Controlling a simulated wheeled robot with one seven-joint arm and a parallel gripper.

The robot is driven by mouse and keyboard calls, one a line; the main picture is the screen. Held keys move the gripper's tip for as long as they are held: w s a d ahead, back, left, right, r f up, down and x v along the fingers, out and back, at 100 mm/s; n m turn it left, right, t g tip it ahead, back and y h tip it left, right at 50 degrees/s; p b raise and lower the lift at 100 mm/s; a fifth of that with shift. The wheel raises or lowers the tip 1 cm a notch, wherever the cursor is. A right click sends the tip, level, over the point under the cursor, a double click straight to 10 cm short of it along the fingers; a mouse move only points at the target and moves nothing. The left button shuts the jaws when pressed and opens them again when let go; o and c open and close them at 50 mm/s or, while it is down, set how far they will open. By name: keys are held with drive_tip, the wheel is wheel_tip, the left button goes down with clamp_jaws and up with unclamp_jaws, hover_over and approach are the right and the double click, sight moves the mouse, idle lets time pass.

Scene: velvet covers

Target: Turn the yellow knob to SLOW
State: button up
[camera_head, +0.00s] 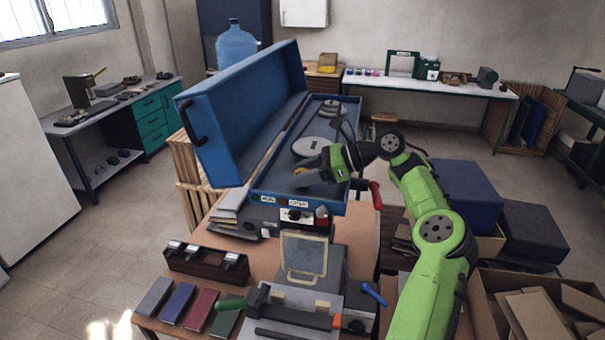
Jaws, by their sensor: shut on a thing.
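The yellow knob (301,171) shows as a small yellow patch inside the open blue machine case (262,187), near its front. My gripper (306,173) comes in from the right and is shut on the knob. The fingers hide most of the knob, and its pointer direction cannot be made out. Small labels (298,204) sit on the case's front, too small to read, so I cannot tell which mark is SLOW.
The raised blue lid (240,108) stands left of my gripper. Grey discs (308,146) lie behind it in the case. A red-handled lever (375,195) is close on the right. A bench (262,262) in front holds a clamp-like device and several coloured blocks.

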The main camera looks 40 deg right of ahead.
idle(0.3)
drive_tip(key=o, duration=1)
drive_tip(key=v, duration=1.1)
drive_tip(key=shift+w+d, duration=0.1)
drive_tip(key=shift+d, duration=0.05)
drive_tip(key=shift+s+d+r, duration=0.25)
drive_tip(key=shift+s, duration=0.1)
